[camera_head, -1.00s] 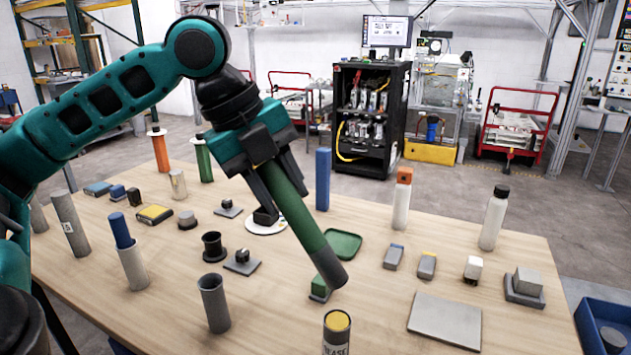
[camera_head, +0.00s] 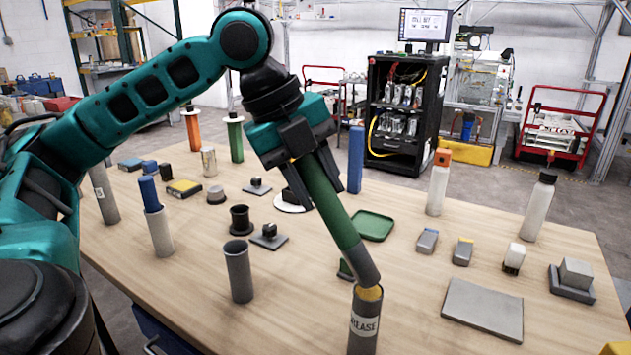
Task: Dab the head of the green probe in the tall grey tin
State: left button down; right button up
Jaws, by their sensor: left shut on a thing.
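My left gripper (camera_head: 316,182) is shut on the green probe (camera_head: 332,205) by its upper part. The probe is a long green rod that slants down to the right and ends in a grey head (camera_head: 357,264). The tall grey tin (camera_head: 361,343) stands at the front of the table, with a white label reading "EASE" in part and yellow stuff at its top. The head's lower end is right at the tin's mouth, with yellow showing in front of it. I cannot tell whether it touches the yellow or how deep it is. My right gripper is not in view.
An open grey tube (camera_head: 239,275) stands left of the tin, and a flat grey plate (camera_head: 483,309) lies to its right. A green tray (camera_head: 373,226) lies behind the probe. A small green block (camera_head: 345,270) sits beside the probe's head. Bare wood lies between these.

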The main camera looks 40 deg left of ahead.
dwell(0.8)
pick_arm(q)
jog(key=shift+f+b, duration=0.35)
jog(key=shift+f, duration=0.2)
dwell(0.3)
jog(key=shift+f+p, duration=0.15)
jog(key=shift+p, duration=0.15)
dwell(1.5)
